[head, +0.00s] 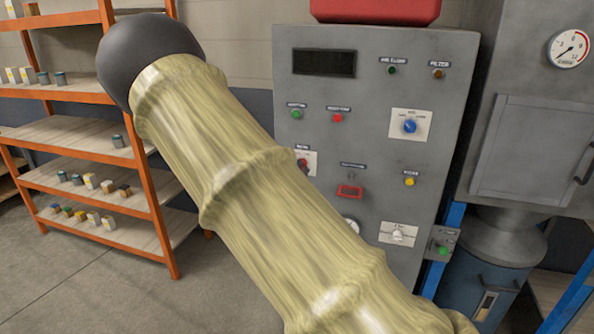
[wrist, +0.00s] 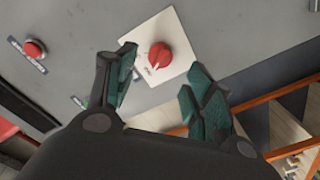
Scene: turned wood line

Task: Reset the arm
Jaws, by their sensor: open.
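My gripper (wrist: 158,68) is open and empty in the wrist view, its two dark green-padded fingers spread. A red rotary knob (wrist: 159,56) on a white square plate (wrist: 178,38) lies beyond the fingertips, between them in the picture. The exact gap to it is hard to judge. In the head view my arm runs from the lower right to the upper left across the grey control panel (head: 441,100). It hides my gripper and part of the panel. The red knob (head: 303,165) shows at the arm's edge, partly covered.
The panel carries a dark display (head: 323,62), a blue knob (head: 409,126), a red button (head: 337,118) and a red-framed switch (head: 349,191). An orange shelf rack (head: 158,225) with small items stands left. A grey machine (head: 540,135) with a gauge stands right. Floor shows at lower left.

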